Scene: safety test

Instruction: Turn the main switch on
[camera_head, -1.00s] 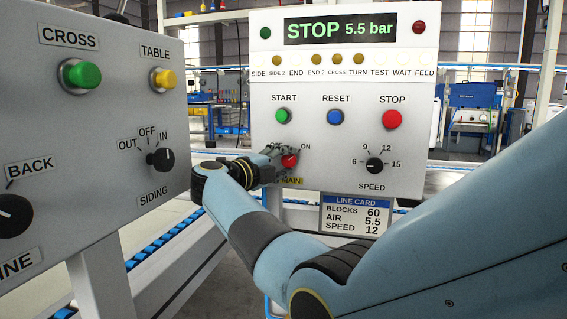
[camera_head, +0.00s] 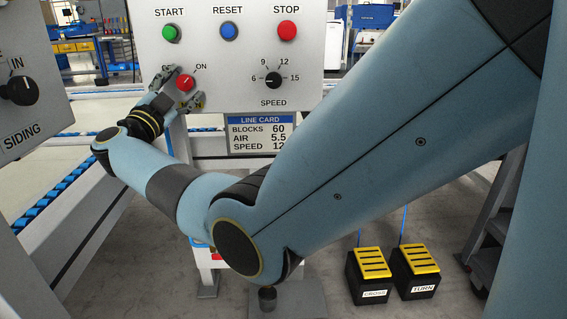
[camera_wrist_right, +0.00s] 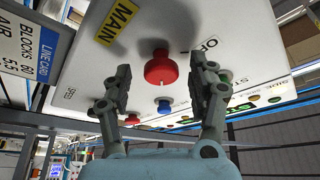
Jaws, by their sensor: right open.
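The main switch (camera_head: 185,83) is a red round knob on the light grey panel, below and left of its ON label (camera_head: 201,66). Its OFF label is partly covered by a finger in the head view. My right gripper (camera_head: 178,91) is open, with one dark finger on each side of the knob. In the right wrist view the knob (camera_wrist_right: 160,67) sits between and just beyond the fingertips of the gripper (camera_wrist_right: 164,82), apart from both. A small pale mark shows at the knob's lower edge there; I cannot tell its setting surely. My left gripper is out of view.
START (camera_head: 170,33), RESET (camera_head: 229,31) and STOP (camera_head: 288,30) buttons are above, and the SPEED knob (camera_head: 273,80) is to the right. A line card (camera_head: 260,134) hangs below. Two pedals (camera_head: 369,275) (camera_head: 415,271) stand on the floor. The siding knob (camera_head: 19,89) is at the left.

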